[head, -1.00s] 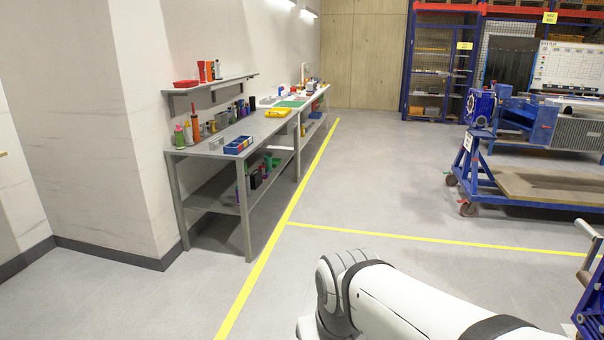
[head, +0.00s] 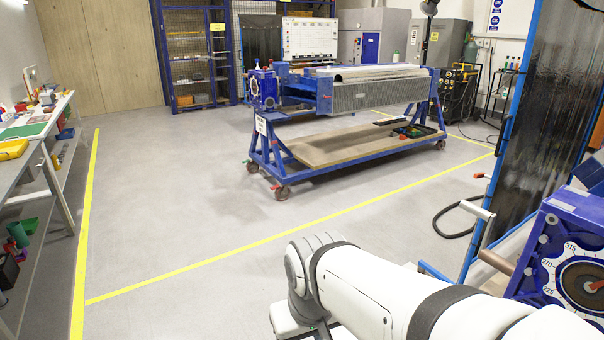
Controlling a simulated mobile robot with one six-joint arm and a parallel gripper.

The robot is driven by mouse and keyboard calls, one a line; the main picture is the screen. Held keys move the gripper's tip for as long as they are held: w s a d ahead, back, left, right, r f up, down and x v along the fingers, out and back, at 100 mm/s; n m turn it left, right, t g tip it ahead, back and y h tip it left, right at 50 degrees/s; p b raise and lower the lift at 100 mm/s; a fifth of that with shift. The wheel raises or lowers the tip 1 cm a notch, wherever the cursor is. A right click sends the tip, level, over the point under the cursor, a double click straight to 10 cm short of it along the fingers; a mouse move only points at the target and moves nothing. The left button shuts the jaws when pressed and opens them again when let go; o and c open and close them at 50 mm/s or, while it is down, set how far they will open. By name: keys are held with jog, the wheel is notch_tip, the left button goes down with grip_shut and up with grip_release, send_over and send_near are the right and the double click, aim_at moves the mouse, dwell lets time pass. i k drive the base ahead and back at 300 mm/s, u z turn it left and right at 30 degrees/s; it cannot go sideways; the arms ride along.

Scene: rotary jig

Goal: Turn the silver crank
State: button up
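A silver crank (head: 484,228) shows at the right, beside a blue gearbox (head: 540,235) with a numbered white dial (head: 553,281). Its silver bar stands up at a slight tilt, with a short silver piece sticking out to the left at the top. A brown cylinder (head: 496,262) lies near its lower part; I cannot tell how they join. My white arm crosses the bottom of the view, left of the crank and apart from it in the picture. My gripper is not in view, so its state is hidden.
A blue wheeled stand (head: 262,165) holds a long roller unit at the back middle. A dark translucent panel in a blue frame (head: 505,135) stands behind the gearbox. A black hose (head: 447,234) lies on the floor. A workbench (head: 28,160) is at the left; the floor between is clear.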

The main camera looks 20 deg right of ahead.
aim_at(493, 259)
jog(key=z, duration=0.55)
jog(key=i, duration=0.8)
jog(key=z, duration=0.35)
jog(key=k, duration=0.45)
jog(key=u, duration=0.15)
jog(key=k, duration=0.3)
jog(key=z, duration=0.3)
jog(key=i, duration=0.75)
jog(key=u, duration=0.05)
